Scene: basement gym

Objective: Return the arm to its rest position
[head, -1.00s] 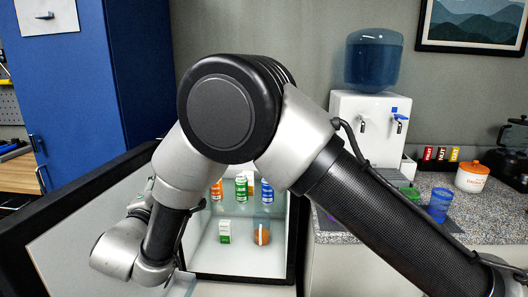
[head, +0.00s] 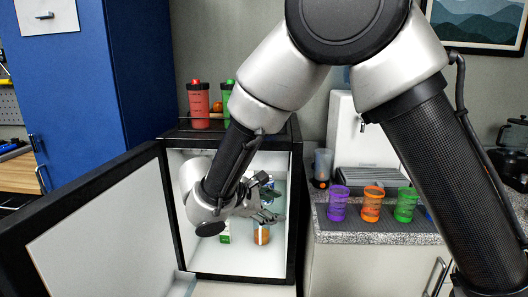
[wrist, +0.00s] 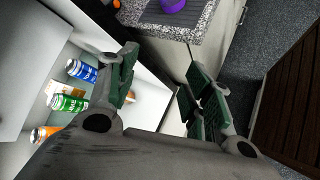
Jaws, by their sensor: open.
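My arm is bent high across the head view, with its lower links hanging in front of the open mini fridge (head: 299,180). My gripper (head: 272,205) points right across the fridge opening. In the wrist view my gripper (wrist: 165,92) has its green-padded fingers spread apart with nothing held between them. How far it is from the fridge front is hard to tell.
The fridge door (head: 100,225) stands open to the left. The wrist view shows blue (wrist: 82,70), green (wrist: 67,103) and orange (wrist: 45,132) cans inside. Purple (head: 338,203), orange (head: 372,204) and green (head: 406,204) cups stand on the counter at right.

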